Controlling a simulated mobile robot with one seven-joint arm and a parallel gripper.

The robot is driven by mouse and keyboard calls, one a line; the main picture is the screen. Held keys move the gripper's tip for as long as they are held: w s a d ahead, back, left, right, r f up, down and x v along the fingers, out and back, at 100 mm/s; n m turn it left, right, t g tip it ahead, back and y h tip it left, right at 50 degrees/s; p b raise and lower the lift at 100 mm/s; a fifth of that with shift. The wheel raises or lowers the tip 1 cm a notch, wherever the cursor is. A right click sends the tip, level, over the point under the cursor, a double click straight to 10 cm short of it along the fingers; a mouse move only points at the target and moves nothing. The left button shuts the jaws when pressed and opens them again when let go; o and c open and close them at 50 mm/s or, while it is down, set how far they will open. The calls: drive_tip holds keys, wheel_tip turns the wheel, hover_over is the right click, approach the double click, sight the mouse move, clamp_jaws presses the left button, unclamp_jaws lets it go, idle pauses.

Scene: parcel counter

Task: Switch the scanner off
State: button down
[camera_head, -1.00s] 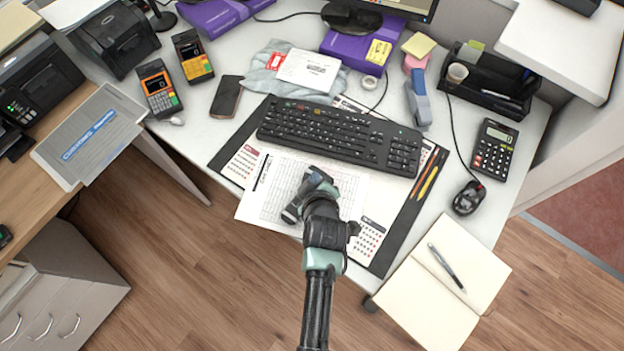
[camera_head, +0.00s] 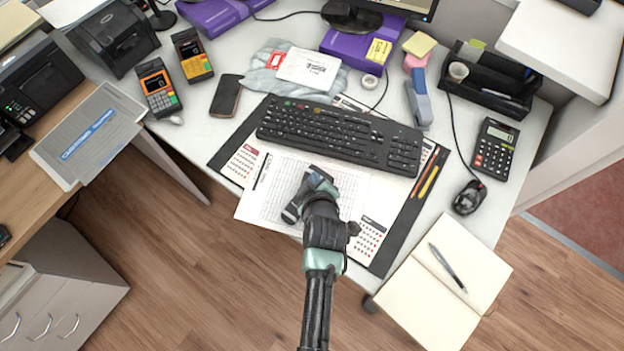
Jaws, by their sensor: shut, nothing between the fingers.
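No device in view is clearly labelled as the scanner. Two handheld devices with keypads lie at the left of the white desk: one with an orange frame (camera_head: 159,88) and a dark screen, and one with a yellow frame (camera_head: 192,57) behind it. A black device (camera_head: 22,106) with small green lights stands at the left edge, on the wooden side counter. I cannot tell which of them is the scanner. My gripper (camera_head: 309,190) is shut and empty, over the printed sheets at the desk's front, well right of these devices. Its fingertips are partly hidden by its own body.
A black keyboard (camera_head: 340,136) lies just beyond my gripper. A phone (camera_head: 226,96), a small printer (camera_head: 113,38) and a grey customs folder (camera_head: 88,137) are at the left. A calculator (camera_head: 495,148), mouse (camera_head: 468,198) and open notebook (camera_head: 443,279) are at the right.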

drive_tip(key=shift+f+b, duration=0.35)
drive_tip(key=shift+f, duration=0.25)
idle(0.6)
drive_tip(key=shift+r, duration=0.15)
drive_tip(key=shift+r+p, duration=0.75)
drive_tip(key=shift+p, duration=0.1)
drive_tip(key=shift+r, duration=0.1)
wheel_tip(320, 180, up, 6)
drive_tip(key=p, duration=0.5)
